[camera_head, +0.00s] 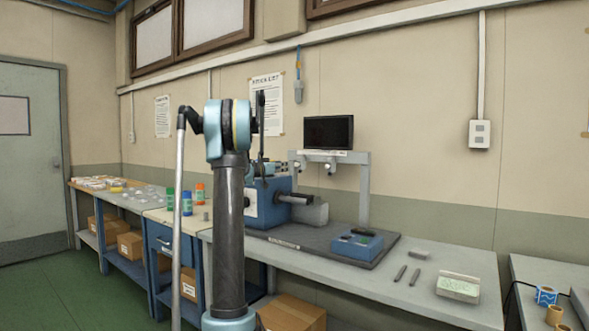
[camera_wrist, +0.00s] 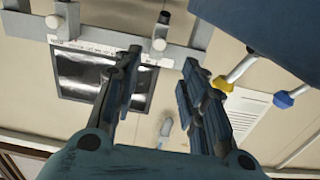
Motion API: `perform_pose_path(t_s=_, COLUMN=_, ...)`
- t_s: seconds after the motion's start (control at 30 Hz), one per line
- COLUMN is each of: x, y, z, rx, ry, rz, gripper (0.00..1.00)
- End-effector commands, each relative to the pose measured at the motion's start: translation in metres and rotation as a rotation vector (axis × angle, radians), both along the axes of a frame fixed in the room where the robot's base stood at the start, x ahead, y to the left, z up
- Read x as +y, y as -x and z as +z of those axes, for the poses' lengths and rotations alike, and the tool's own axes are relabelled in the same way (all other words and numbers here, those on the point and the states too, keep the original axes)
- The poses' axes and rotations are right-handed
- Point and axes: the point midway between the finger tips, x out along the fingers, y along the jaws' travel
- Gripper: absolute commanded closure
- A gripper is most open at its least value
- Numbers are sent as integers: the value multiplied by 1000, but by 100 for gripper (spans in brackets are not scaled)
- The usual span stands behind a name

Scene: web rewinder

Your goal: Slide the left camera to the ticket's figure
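Two small cameras hang from a grey gantry (camera_head: 363,185) over the rewinder. The left camera (camera_head: 307,167) and the right camera (camera_head: 330,167) are small in the head view. The wrist view is inverted; there the left camera (camera_wrist: 158,40) is at upper centre and the right one (camera_wrist: 55,22) at upper left. A pale printed strip (camera_wrist: 110,52) runs along the gantry beam, its figures unreadable. My gripper (camera_wrist: 161,58) is open and empty, its fingertips apart near the left camera in the picture; their depth gap is unclear. I cannot identify the ticket for certain.
A dark monitor (camera_head: 328,132) is behind the gantry. The blue rewinder body (camera_head: 267,203) stands left of it, with blue and yellow knobs (camera_wrist: 284,99) close in the wrist view. Printed sheets (camera_head: 268,103) hang on the wall.

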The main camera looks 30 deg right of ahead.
Motion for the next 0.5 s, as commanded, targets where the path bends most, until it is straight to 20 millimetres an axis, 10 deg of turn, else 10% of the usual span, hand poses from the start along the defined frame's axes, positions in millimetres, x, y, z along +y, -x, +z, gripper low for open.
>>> perform_pose_path(t_s=0.5, x=-86, y=-35, z=0, rx=0, ry=-1, rz=-2, gripper=61)
